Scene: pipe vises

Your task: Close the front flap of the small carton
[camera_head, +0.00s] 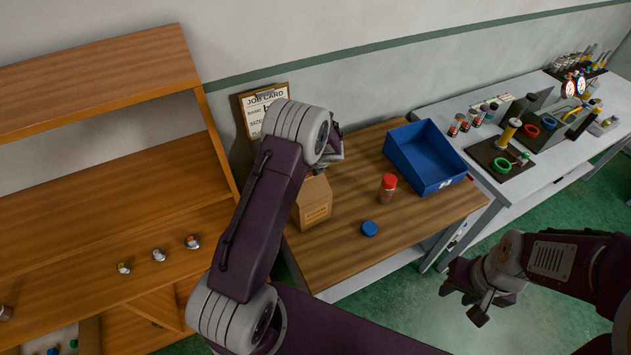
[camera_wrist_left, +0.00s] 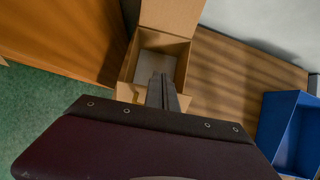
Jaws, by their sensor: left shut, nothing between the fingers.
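The small carton (camera_head: 314,205) stands at the left end of the wooden tabletop. In the head view my left arm hides part of it. In the left wrist view the carton (camera_wrist_left: 127,73) is open on top, with a tall flap (camera_wrist_left: 172,14) standing up at its far side. My left gripper (camera_wrist_left: 162,82) is shut and empty, and its fingers show over the carton's opening. I cannot tell whether they touch it. The carton's near edge and front flap are mostly hidden behind the gripper. My right gripper (camera_head: 464,304) hangs away from the table with its fingers apart.
A blue bin (camera_head: 425,158), a red-capped jar (camera_head: 387,188) and a blue lid (camera_head: 369,228) sit right of the carton. A wooden shelf unit (camera_head: 110,200) stands close on the left. A clipboard (camera_head: 262,105) is behind. The tabletop's front edge is clear.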

